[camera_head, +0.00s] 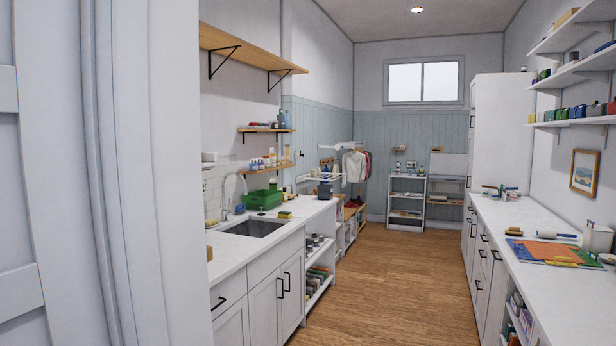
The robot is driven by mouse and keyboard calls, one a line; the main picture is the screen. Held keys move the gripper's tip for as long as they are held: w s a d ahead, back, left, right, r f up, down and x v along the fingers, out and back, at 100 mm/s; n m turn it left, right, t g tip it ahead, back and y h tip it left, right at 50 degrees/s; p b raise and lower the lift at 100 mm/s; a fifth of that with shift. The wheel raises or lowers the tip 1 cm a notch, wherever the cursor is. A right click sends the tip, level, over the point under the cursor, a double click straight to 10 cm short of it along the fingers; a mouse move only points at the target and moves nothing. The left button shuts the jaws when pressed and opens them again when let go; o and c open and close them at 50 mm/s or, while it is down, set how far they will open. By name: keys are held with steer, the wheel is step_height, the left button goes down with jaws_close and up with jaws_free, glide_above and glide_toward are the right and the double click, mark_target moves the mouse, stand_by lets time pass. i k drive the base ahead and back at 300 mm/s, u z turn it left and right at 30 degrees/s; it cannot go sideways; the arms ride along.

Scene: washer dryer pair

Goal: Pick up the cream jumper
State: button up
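Several garments hang on a rail at the far end of the room, left of centre. The frontmost is a pale, off-white garment (354,167), which may be the cream jumper; it is too small to be sure. Darker and reddish clothes hang partly hidden behind it. My gripper and arm are not in view.
A wooden floor aisle (402,275) runs clear to the far wall. A sink counter (232,263) lines the left, and a long white counter (540,222) lines the right. A white door frame (150,170) fills the near left. A white shelf unit (393,200) stands at the back.

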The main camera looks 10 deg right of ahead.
mark_target(314, 172)
steer(key=z, duration=0.25)
steer(key=i, duration=1.2)
steer(key=z, duration=0.5)
steer(key=i, duration=1.6)
steer(key=z, duration=0.35)
steer(key=i, duration=4.65)
steer(key=u, duration=0.3)
steer(key=i, duration=1.55)
steer(key=u, duration=1.4)
steer(key=i, duration=1.35)
steer(key=u, duration=0.9)
